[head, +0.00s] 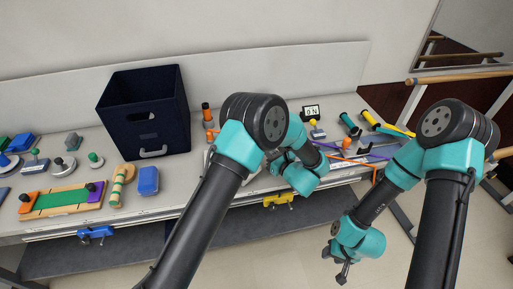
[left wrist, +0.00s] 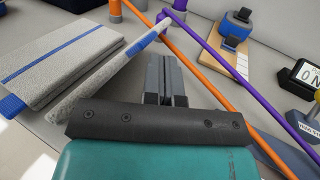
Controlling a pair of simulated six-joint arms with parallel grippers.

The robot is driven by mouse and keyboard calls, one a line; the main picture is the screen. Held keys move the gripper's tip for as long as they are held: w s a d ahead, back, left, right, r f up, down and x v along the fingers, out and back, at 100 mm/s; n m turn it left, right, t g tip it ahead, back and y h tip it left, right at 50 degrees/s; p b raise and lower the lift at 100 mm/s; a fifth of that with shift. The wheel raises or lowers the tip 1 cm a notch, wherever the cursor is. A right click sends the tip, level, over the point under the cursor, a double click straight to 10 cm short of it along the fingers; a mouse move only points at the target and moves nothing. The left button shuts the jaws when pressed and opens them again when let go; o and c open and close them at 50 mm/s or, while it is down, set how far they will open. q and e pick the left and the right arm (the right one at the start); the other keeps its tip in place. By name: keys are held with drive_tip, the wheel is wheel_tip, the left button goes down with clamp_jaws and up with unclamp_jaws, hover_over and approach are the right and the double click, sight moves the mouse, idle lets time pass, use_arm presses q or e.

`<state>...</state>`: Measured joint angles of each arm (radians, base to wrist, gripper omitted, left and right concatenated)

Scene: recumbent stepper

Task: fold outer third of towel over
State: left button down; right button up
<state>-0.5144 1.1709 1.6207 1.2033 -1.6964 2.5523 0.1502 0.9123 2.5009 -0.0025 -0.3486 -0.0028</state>
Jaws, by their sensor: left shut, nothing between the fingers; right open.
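The grey towel (left wrist: 75,50) with a blue stripe lies at the left of the left wrist view. Its right part (left wrist: 105,78) stands up as a tilted flap with a blue mark near its far end. My left gripper (left wrist: 164,62) is shut and empty, just right of this flap; I cannot tell whether they touch. In the head view my left arm hides that gripper and most of the towel. My right gripper (head: 342,273) is open and empty, low in front of the bench, away from the towel.
An orange rod (left wrist: 205,82) and a purple rod (left wrist: 235,75) run diagonally right of my left gripper. A small display (head: 311,112) stands behind. A dark fabric bin (head: 145,112) stands left on the bench. A yellow clamp (head: 278,200) sits on the bench's front edge.

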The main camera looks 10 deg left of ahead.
use_arm(q)
drive_tip(key=shift+s+a+r, duration=0.25)
drive_tip(key=shift+a+r, duration=0.45)
drive_tip(key=shift+a, duration=0.2)
idle(0.4)
drive_tip(key=shift+s+a+r, duration=0.25)
drive_tip(key=shift+a+r, duration=0.3)
drive_tip(key=shift+a, duration=0.1)
drive_tip(key=shift+s+a+r, duration=0.2)
drive_tip(key=shift+a+r, duration=0.35)
drive_tip(key=shift+a, duration=0.25)
drive_tip(key=shift+s+a+r, duration=0.25)
drive_tip(key=shift+a+r, duration=0.15)
drive_tip(key=shift+a, duration=0.35)
drive_tip(key=shift+s+a+r, duration=0.25)
drive_tip(key=shift+a+r, duration=0.1)
drive_tip(key=shift+a, duration=0.55)
drive_tip(key=shift+s+a+r, duration=0.15)
drive_tip(key=shift+s+a, duration=0.15)
drive_tip(key=shift+a, duration=0.55)
drive_tip(key=shift+s+a+r, duration=0.1)
drive_tip(key=shift+s+a, duration=0.2)
drive_tip(key=shift+a, duration=0.65)
